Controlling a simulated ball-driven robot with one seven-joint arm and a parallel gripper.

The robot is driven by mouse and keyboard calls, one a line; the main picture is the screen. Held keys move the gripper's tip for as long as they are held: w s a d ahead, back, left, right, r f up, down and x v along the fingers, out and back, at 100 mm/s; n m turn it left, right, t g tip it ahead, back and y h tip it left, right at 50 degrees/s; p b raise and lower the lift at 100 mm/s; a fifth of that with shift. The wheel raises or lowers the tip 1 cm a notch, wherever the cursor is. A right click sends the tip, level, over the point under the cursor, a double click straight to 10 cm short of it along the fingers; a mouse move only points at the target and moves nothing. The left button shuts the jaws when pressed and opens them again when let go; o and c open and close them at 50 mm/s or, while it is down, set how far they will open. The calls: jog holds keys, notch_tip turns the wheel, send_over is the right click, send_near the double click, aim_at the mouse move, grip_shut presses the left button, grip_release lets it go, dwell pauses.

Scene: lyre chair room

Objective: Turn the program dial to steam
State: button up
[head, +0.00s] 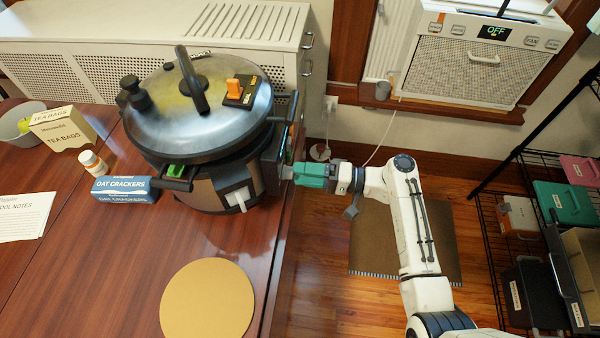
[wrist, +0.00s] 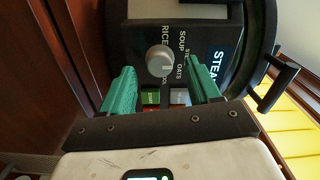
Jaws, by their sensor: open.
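The program dial (wrist: 160,60) is a round grey knob. Sideways labels around it include RICE, SOUP and OATS; a larger, partly cut-off label (wrist: 222,65) reads STEA. I cannot tell where the dial points. My gripper (head: 290,172) has green fingers; in the wrist view its open fingers (wrist: 161,78) appear on either side of the dial, with no clear contact. The head view hides the dial.
Below the dial are a green button (wrist: 150,97) and a grey one (wrist: 180,97). The cooker's side handle (wrist: 275,85) juts out at the right. A cracker box (head: 124,190) and a round yellow mat (head: 207,300) are on the table. A wire shelf (head: 505,240) stands right.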

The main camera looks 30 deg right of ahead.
jog(key=b+v, duration=0.1)
jog(key=v, duration=0.8)
jog(key=shift+d, duration=0.15)
jog(key=shift+s, duration=0.1)
jog(key=s+a+f+n+g+h, duration=0.25)
jog(key=s+f+g+h, duration=0.2)
jog(key=s, duration=0.25)
jog(key=s+a+f+n+g+h, duration=0.1)
jog(key=s+a+f+g+h, duration=0.2)
jog(key=s+f, duration=0.3)
jog(key=s+d+r+g+h, duration=0.1)
jog(key=s+d+r+h, duration=0.1)
jog(key=s, duration=0.3)
jog(key=s+d+r+n+g+h, duration=0.1)
jog(key=s+d+r+h, duration=0.1)
jog(key=s+h, duration=0.3)
jog(key=shift+r, duration=0.35)
